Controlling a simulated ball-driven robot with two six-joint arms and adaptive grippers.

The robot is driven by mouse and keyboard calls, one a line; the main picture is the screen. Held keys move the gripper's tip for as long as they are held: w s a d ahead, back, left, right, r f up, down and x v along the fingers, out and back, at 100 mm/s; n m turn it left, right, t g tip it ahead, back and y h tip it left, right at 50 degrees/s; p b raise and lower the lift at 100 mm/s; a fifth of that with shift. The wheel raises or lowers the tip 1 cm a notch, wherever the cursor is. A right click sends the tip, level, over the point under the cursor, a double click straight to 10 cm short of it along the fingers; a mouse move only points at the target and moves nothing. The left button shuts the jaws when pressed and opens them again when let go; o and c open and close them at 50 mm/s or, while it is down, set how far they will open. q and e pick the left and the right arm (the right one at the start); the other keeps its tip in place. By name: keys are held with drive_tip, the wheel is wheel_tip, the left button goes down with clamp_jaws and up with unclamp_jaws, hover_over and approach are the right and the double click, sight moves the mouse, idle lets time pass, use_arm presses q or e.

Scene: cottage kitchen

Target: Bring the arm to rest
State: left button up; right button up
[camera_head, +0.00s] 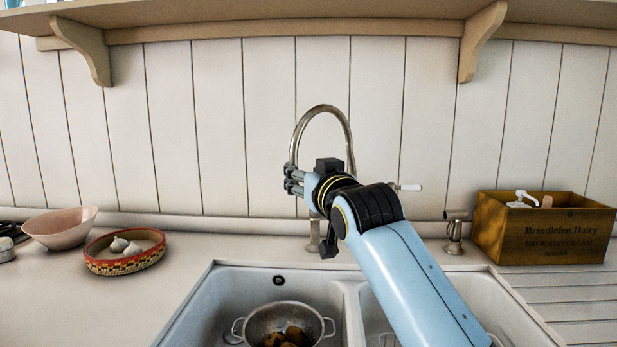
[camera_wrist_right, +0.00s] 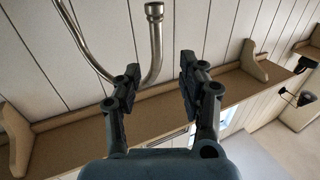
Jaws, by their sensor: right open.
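My right arm, light blue with black joints, reaches up from the bottom right in the head view, over the sink. My right gripper (camera_head: 293,181) is raised in front of the curved faucet (camera_head: 349,138), pointing left. In the right wrist view the gripper (camera_wrist_right: 156,85) has its two black fingers spread apart with nothing between them. The faucet (camera_wrist_right: 154,40) shows beyond the fingertips there. I cannot tell from the head view whether the gripper touches the faucet. My left gripper is not in view.
A colander (camera_head: 283,322) with brown contents stands in the left sink basin. A woven basket (camera_head: 124,262) with garlic and a pink bowl (camera_head: 60,228) sit on the left counter. A wooden crate (camera_head: 545,229) stands at right. A shelf (camera_head: 290,22) runs above.

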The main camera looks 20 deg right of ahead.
drive_tip(key=shift+s, duration=0.65)
